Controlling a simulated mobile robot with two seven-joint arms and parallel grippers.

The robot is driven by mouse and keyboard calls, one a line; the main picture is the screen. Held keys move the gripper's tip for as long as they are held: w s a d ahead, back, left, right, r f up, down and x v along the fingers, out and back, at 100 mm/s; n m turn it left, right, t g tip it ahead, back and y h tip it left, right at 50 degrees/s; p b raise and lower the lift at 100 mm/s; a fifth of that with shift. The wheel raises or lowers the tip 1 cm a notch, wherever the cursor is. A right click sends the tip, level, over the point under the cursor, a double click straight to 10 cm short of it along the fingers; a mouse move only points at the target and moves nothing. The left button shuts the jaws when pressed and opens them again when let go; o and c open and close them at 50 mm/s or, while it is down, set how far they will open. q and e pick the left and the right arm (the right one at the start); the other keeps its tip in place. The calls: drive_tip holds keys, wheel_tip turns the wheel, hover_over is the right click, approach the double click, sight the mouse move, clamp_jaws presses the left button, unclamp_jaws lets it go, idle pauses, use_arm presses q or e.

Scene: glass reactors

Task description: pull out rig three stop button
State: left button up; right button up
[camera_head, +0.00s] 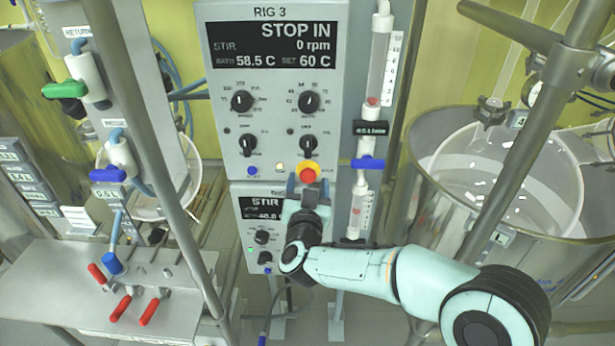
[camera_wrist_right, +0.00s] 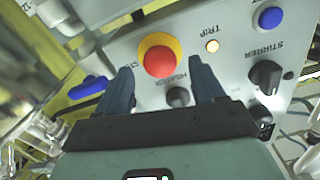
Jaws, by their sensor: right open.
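The rig three stop button (camera_head: 307,173) is a red mushroom knob on a yellow collar, low on the grey RIG 3 panel (camera_head: 225,110). The panel's display (camera_head: 273,45) reads STOP IN and 0 rpm. My right gripper (camera_head: 308,184) is open just below and in front of the button. In the right wrist view the red button (camera_wrist_right: 159,60) shows between the tips of the open right gripper (camera_wrist_right: 161,66), one dark finger on each side. I cannot tell whether the fingers touch it. My left gripper is not in view.
A lit trip lamp (camera_wrist_right: 212,46) and a blue button (camera_wrist_right: 270,18) are beside the stop button. A blue valve handle (camera_head: 368,163) is close on the right. A second display panel (camera_head: 262,209) is below. A glass vessel (camera_head: 500,175) stands at right, behind a metal post.

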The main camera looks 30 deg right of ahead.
drive_tip(key=shift+x, duration=1.2)
clamp_jaws()
drive_tip(key=shift+s+a+f, duration=0.15)
drive_tip(key=shift+s+a, duration=0.25)
drive_tip(key=shift+s, duration=0.05)
unclamp_jaws()
drive_tip(key=shift+s, duration=0.1)
